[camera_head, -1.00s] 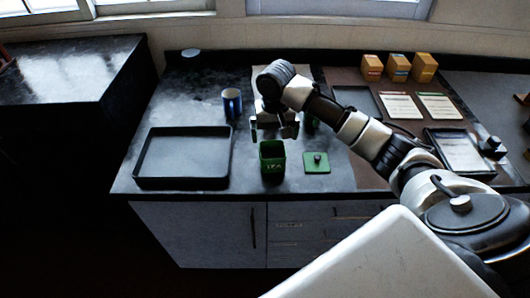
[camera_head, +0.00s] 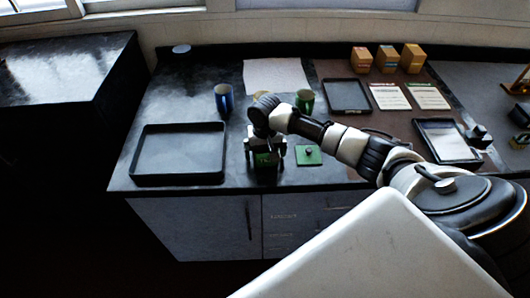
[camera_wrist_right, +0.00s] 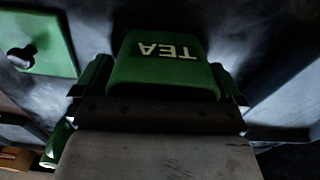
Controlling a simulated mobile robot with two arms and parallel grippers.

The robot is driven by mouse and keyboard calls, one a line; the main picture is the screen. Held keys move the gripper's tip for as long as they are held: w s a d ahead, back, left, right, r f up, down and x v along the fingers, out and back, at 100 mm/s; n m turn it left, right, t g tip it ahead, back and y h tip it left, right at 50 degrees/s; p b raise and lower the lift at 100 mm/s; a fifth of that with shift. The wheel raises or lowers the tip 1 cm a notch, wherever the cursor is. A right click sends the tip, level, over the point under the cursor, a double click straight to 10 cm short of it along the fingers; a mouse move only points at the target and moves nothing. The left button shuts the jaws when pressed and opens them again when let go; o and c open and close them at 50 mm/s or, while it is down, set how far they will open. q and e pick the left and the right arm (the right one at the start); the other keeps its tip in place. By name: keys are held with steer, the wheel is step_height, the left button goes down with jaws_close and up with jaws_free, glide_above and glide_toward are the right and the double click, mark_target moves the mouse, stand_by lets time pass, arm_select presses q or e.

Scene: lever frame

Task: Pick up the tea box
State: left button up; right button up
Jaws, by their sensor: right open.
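The green tea box (camera_head: 264,161) stands near the counter's front edge, mostly covered by my right gripper in the head view. In the right wrist view the tea box (camera_wrist_right: 158,68) shows its white TEA lettering, upside down. My right gripper (camera_head: 265,157) is open, down around the tea box, with one finger on each side. In the right wrist view its fingers (camera_wrist_right: 160,86) flank the box; whether they touch it I cannot tell. The green lid (camera_head: 308,156) with a dark knob lies flat just right of the box. My left gripper is not in view.
An empty black tray (camera_head: 179,178) is left of the box. A blue mug (camera_head: 224,99) and a green mug (camera_head: 305,100) stand behind. A white sheet (camera_head: 276,75), a tablet (camera_head: 446,140), cards and yellow-orange boxes (camera_head: 388,59) lie farther back and right.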

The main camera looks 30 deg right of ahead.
steer(key=c, duration=1.1)
steer(key=shift+o, duration=0.2)
steer(key=shift+r, duration=0.15)
